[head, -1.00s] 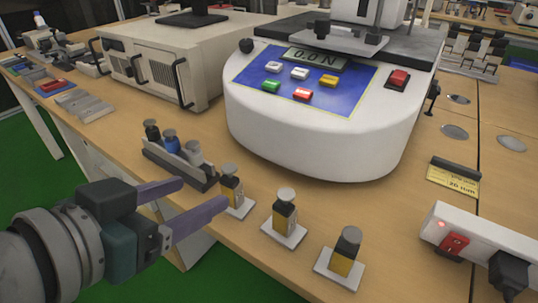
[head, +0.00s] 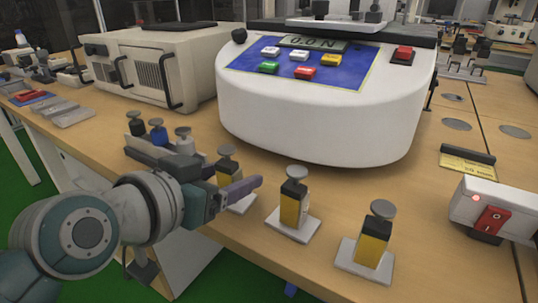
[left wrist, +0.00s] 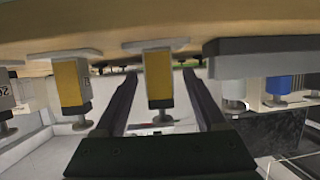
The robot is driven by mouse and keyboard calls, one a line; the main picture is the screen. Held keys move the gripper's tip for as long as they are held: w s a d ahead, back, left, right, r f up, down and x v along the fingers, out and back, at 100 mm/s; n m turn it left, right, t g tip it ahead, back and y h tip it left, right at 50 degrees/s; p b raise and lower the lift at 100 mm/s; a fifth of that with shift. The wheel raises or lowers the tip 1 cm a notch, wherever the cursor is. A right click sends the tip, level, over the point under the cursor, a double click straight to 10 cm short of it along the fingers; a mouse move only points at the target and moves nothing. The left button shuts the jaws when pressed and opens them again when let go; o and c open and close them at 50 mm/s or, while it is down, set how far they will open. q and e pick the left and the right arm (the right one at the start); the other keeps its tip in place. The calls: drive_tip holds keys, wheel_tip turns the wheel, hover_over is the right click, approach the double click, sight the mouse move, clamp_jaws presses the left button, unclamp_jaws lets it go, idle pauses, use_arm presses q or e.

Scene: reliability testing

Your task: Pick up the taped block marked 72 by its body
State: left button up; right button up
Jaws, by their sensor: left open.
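Three taped blocks with yellow and dark sides and round grey knobs stand upright on white square plates: a left block (head: 224,176), a middle block (head: 294,206) and a right block (head: 373,241). I cannot read which is marked 72. My left gripper (head: 245,186) is open at the left block, its near finger partly hiding that block's lower body. In the left wrist view, which is upside down, a yellow-faced block (left wrist: 158,80) shows between the two open fingers; contact cannot be told. Another block (left wrist: 70,82) is left of the fingers there. My right gripper is not in view.
A rack (head: 147,153) with several knobbed weights stands close behind the left gripper. A large white device (head: 320,115) is behind the blocks. The table's front edge runs below the blocks.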

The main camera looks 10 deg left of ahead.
use_arm(q)
drive_tip(key=shift+w+d+f, duration=0.2)
drive_tip(key=shift+w+f, duration=0.05)
drive_tip(key=shift+w, duration=0.25)
clamp_jaws()
idle(0.4)
